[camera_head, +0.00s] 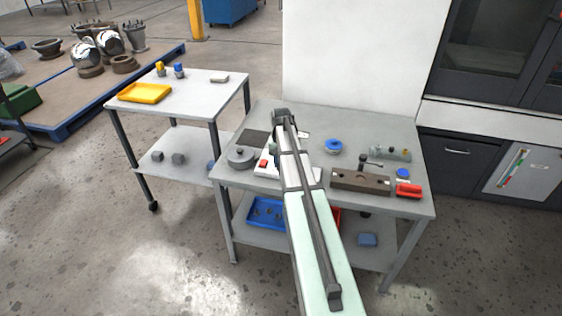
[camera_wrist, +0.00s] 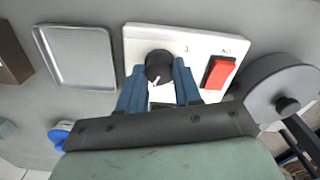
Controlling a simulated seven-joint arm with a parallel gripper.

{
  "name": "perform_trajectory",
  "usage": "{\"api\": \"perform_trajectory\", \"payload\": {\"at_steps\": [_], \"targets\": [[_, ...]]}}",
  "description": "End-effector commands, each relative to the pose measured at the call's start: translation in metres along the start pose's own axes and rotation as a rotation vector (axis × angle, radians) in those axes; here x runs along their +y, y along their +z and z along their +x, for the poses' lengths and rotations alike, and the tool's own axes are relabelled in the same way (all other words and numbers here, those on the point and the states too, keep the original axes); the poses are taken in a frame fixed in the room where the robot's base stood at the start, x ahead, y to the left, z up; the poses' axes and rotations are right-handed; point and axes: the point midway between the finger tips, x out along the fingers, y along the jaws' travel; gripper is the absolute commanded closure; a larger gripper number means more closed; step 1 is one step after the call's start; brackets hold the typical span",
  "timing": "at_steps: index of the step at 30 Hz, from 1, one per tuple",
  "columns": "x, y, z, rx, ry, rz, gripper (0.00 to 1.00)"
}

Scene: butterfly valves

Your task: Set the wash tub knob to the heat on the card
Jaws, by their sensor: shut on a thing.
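The wash tub knob (camera_wrist: 159,66) is a round black dial with a white pointer mark, on a white panel (camera_wrist: 205,43) in the wrist view. The mark points down and slightly left in that view. A red rocker switch (camera_wrist: 217,73) sits on the same panel. My gripper (camera_wrist: 160,80) has its blue fingers on both sides of the knob and is shut on it. In the head view my arm hides the knob and most of the white panel (camera_head: 264,170). I cannot make out the heat card in either view; small marks on the panel are too blurred to read.
A round grey lidded pot (camera_wrist: 285,90) stands close beside the panel. A shallow metal tray (camera_wrist: 77,58) lies on its other side. On the bench (camera_head: 262,112) are a blue round thing (camera_head: 333,146), a brown block (camera_head: 360,181) and a red block (camera_head: 408,190).

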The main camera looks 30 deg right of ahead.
Motion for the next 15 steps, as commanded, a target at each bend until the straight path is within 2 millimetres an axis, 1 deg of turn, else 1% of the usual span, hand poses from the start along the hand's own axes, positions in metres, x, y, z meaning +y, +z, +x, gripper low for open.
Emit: {"api": "perform_trajectory", "payload": {"at_steps": [6,15], "targets": [[-0.0001,-0.0006,-0.0002,0.001,-0.001,0.157,0.97],[0.0001,-0.0007,-0.0002,0.001,-0.001,0.285,0.97]]}}
